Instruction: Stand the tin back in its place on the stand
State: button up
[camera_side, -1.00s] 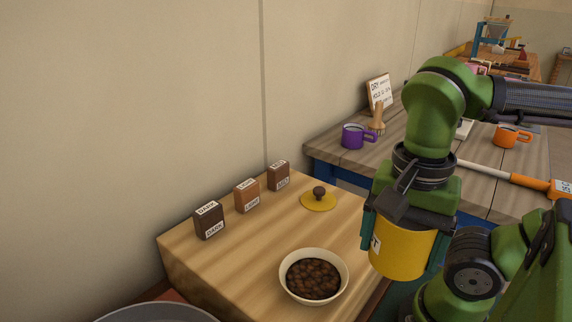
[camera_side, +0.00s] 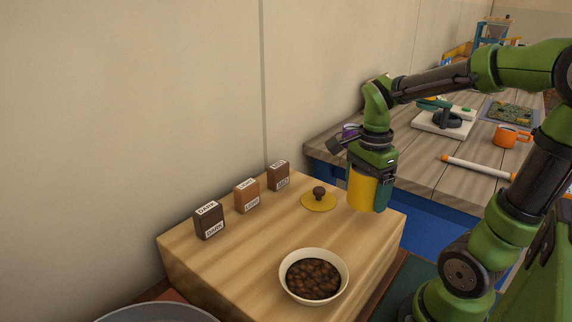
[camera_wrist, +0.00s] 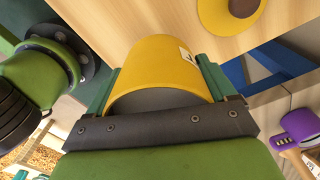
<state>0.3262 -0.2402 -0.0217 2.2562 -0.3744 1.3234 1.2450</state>
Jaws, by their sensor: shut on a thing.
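A yellow tin (camera_side: 362,190) is held upright in my gripper (camera_side: 372,192), over the right back part of the wooden stand (camera_side: 240,272). In the wrist view the tin (camera_wrist: 165,65) sits between the two green fingers (camera_wrist: 160,88), with part of a white label showing. Whether its base touches the stand is hard to tell. A yellow lid with a dark knob (camera_side: 319,203) lies on the stand to the left of the tin, and it also shows in the wrist view (camera_wrist: 215,20).
A white bowl of dark beans (camera_side: 313,305) stands at the stand's front. Three labelled blocks, dark (camera_side: 209,221), lighter brown (camera_side: 246,196) and mid brown (camera_side: 278,176), line the back left. Behind is a bench with an orange mug (camera_side: 506,138) and a purple mug (camera_side: 350,131).

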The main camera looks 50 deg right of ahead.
jog(key=shift+f, duration=1.9)
jog(key=shift+f, duration=0.15)
jog(key=o, duration=1.1)
notch_tip(320, 180, up, 12)
jog(key=a+f+n+t+y, duration=0.2)
jog(key=a+n+t, duration=0.5)
jog(key=n, duration=1.1)
jog(key=a, duration=0.4)
jog(key=shift+w+a, duration=0.25)
jog(key=shift+a, duration=0.1)
